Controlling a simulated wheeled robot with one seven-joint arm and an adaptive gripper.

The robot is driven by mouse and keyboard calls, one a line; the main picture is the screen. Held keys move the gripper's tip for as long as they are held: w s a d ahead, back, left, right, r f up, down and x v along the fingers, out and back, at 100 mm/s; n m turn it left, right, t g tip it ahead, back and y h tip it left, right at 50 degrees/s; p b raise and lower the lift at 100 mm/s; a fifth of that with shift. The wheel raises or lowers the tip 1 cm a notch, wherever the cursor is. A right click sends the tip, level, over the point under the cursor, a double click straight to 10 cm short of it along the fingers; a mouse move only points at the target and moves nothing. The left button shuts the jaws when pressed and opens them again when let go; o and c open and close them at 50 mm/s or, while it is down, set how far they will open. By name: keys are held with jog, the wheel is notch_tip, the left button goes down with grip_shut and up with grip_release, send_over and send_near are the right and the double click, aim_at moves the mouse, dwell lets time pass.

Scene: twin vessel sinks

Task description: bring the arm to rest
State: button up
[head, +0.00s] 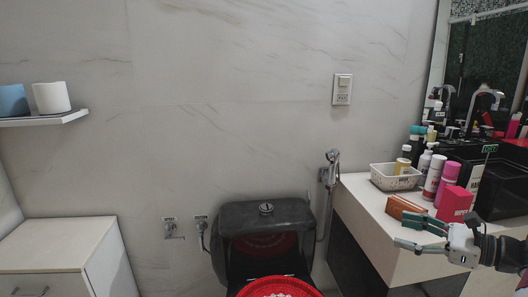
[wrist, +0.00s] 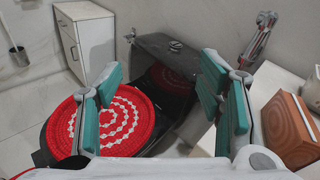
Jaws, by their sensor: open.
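My gripper (head: 421,234) reaches in from the right edge of the head view, over the front edge of the white counter (head: 365,198). Its teal-padded fingers are spread and hold nothing. In the wrist view my gripper (wrist: 165,100) shows both fingers wide apart, with the toilet behind and below the gap. An orange-brown box (head: 400,207) lies on the counter close behind the fingers in the head view. The same box (wrist: 290,128) stands to the right of the right finger in the wrist view, apart from it.
The counter holds a white basket (head: 388,181), several bottles (head: 433,176), a pink box (head: 454,203) and a black sink (head: 505,184). A dark toilet (head: 240,222) with a red cover (head: 279,288) stands left of it. A white cabinet (head: 60,250) stands far left. Open floor shows in the wrist view.

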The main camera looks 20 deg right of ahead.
jog(key=a+r+n+g+y, duration=0.15)
jog(key=a+n+g, duration=0.25)
jog(key=a, duration=0.4)
jog(key=s+a+r+n+g, duration=0.1)
jog(key=a+r+n+g, duration=0.25)
jog(key=a, duration=0.45)
jog(key=a+r+n+g+y, duration=0.1)
jog(key=a+r+n+g, duration=0.1)
jog(key=a+n+g, duration=0.45)
jog(key=s+a+r+n+g+h, duration=0.1)
jog(key=s+a+n+h, duration=0.45)
jog(key=s+a, duration=0.4)
jog(key=s+n+t+h, duration=0.1)
jog(key=s+n+h, duration=0.4)
jog(key=s+n, duration=0.3)
notch_tip(320, 180, up, 20)
jog(key=t+p, duration=0.3)
jog(key=p, duration=1.6)
jog(key=shift+s+n+t, duration=0.2)
jog(key=shift+n+t, duration=0.15)
jog(key=shift+t, duration=0.05)
